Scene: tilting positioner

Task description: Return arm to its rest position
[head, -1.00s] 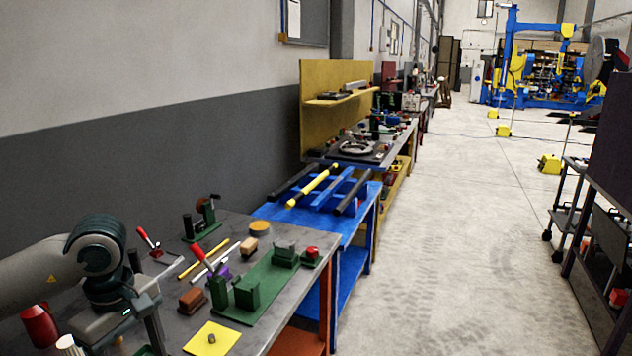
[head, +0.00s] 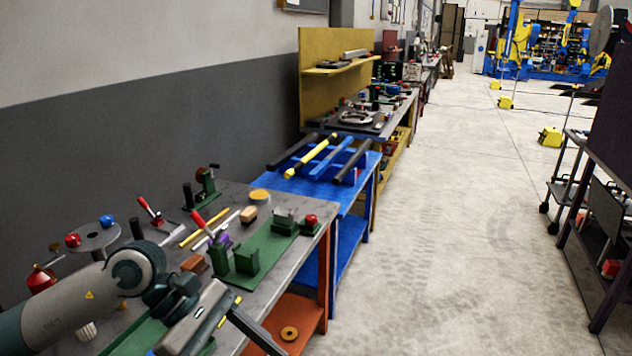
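My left arm (head: 75,310) reaches in from the lower left over the near grey workbench (head: 285,277). My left gripper (head: 235,340) is near the bottom edge, above the bench's front part. Its fingers look spread apart, with nothing seen between them; the lower finger is partly cut off by the frame. The arm and gripper hide part of the bench, including a green plate (head: 135,336) beneath. My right gripper is not in view.
A green fixture plate (head: 268,255), a red-handled clamp (head: 203,222) and a grey disc with red and blue knobs (head: 94,238) crowd the bench. A blue table (head: 320,193) adjoins it. The concrete floor (head: 450,220) to the right is clear; a dark cart stands beyond.

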